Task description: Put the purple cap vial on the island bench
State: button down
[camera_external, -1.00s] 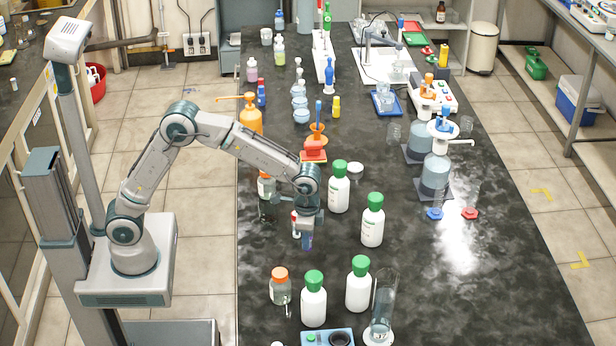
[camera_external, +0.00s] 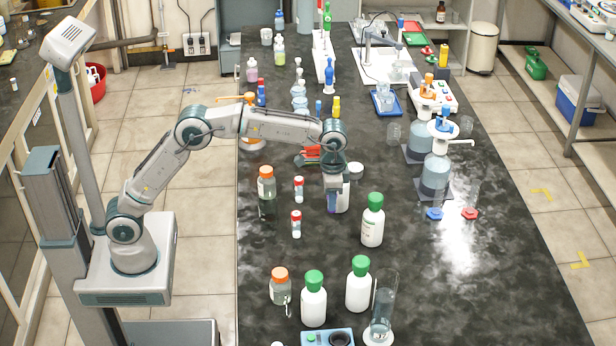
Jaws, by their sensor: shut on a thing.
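My gripper (camera_external: 333,188) points down over the middle of the island bench (camera_external: 410,285), a long dark stone-patterned top. It is shut on the purple cap vial (camera_external: 332,203), which shows only as a small purple-blue patch just below the fingers. The rest of the vial is too small or hidden to make out. The vial appears held above the bench top, though its exact height cannot be told. A white bottle stands partly hidden right behind my gripper.
Two red-capped vials (camera_external: 298,189) (camera_external: 296,224) and an orange-capped bottle (camera_external: 266,190) stand left of my gripper. A green-capped white bottle (camera_external: 372,222) stands to the right. More bottles and a glass cylinder (camera_external: 383,305) stand nearer the front. Bare bench lies between these groups.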

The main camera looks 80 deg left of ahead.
jog(key=s+d+m+p, duration=0.3)
jog(key=d+m+p, duration=0.4)
jog(key=d, duration=2.3)
jog(key=s+d+m+p, duration=0.3)
jog(key=s+d, duration=0.4)
jog(key=d, duration=0.4)
jog(key=s+d+m+p, duration=0.25)
jog(key=s+d, duration=0.55)
jog(key=d, duration=0.4)
jog(key=shift+w+a+f+b, duration=0.1)
jog(key=shift+f+b, duration=0.7)
jog(key=shift+f, duration=2.25)
jog(key=shift+w+a+f+b, duration=0.1)
jog(key=shift+f+b, duration=0.65)
jog(key=shift+f, duration=2.25)
jog(key=shift+f, duration=0.2)
jog(key=shift+f+b, duration=0.25)
jog(key=shift+b, duration=0.05)
